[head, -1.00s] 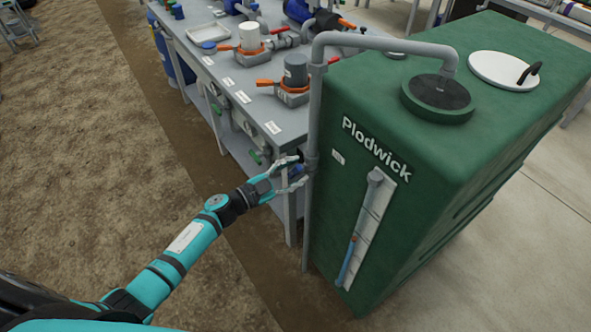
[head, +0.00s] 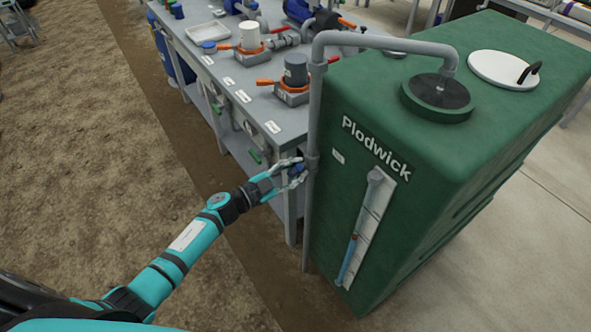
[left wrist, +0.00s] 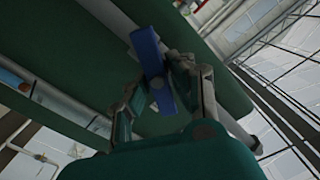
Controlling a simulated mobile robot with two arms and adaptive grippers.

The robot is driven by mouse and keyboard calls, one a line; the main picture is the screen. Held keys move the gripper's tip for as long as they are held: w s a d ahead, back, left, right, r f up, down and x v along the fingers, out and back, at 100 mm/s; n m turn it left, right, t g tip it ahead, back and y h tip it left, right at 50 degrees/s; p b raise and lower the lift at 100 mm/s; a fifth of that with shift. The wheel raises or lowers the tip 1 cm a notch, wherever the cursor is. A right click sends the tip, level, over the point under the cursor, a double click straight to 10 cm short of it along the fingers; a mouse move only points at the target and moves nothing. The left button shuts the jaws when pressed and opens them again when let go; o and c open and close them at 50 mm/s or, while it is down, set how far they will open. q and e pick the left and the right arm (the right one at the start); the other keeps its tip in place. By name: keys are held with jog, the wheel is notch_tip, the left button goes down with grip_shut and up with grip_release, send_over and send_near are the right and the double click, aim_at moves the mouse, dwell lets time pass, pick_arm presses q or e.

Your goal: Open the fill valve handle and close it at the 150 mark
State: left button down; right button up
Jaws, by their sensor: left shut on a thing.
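The blue fill valve handle (head: 299,168) is on the grey vertical pipe (head: 314,120) beside the green tank (head: 410,150). My left gripper (head: 291,172) is shut on it. In the left wrist view the long blue handle (left wrist: 147,52) lies between the fingers (left wrist: 161,82). The valve body is mostly hidden by the fingers. On the tank's front a sight tube (head: 374,190) stands against a pale scale (head: 377,215). Its lower part is blue, with a small red marker (head: 354,237) on top. The scale numbers are too small to read. My right gripper is out of view.
A grey bench (head: 250,110) with orange-handled valves (head: 292,85) and a white tray (head: 207,32) stands left of the tank. The pipe bends over to a dark round lid (head: 440,92) on the tank top. Bare ground (head: 90,170) lies open on the left.

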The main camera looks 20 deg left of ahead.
pick_arm(q)
jog(key=m, duration=0.2)
jog(key=m+b, duration=0.1)
jog(key=m, duration=0.1)
jog(key=m+b, duration=0.1)
jog(key=shift+s+d+f+m, duration=0.1)
jog(key=shift+f+m, duration=0.2)
jog(key=shift+m, duration=0.1)
jog(key=m+b, duration=0.3)
jog(key=m, duration=0.3)
jog(key=shift+f, duration=0.1)
jog(key=shift+m+b, duration=0.3)
jog(key=shift+b, duration=0.05)
jog(key=c, duration=1.2)
grip_release()
jog(key=shift+c, duration=0.2)
jog(key=shift+s, duration=0.1)
jog(key=v, duration=1.2)
